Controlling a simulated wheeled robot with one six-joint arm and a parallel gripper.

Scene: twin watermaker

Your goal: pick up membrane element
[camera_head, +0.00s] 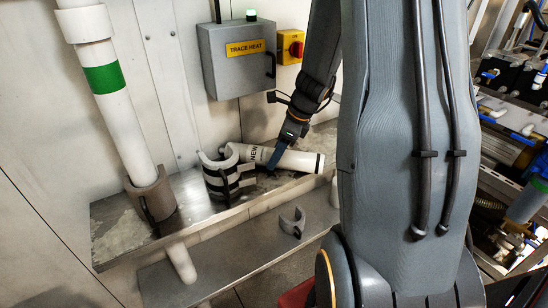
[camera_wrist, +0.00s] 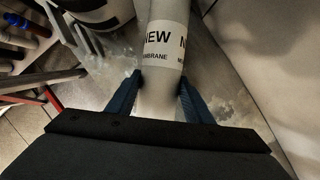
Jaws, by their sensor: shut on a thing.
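The cylinder's left end is partly hidden behind a striped holder in the head view.
A black-and-white striped open holder (camera_head: 230,180) stands just left of the membrane element. A white pipe with a green band (camera_head: 104,78) stands in a grey cradle farther left. A grey clip (camera_head: 292,222) lies on the lower ledge. A trace heat box (camera_head: 238,60) hangs above.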

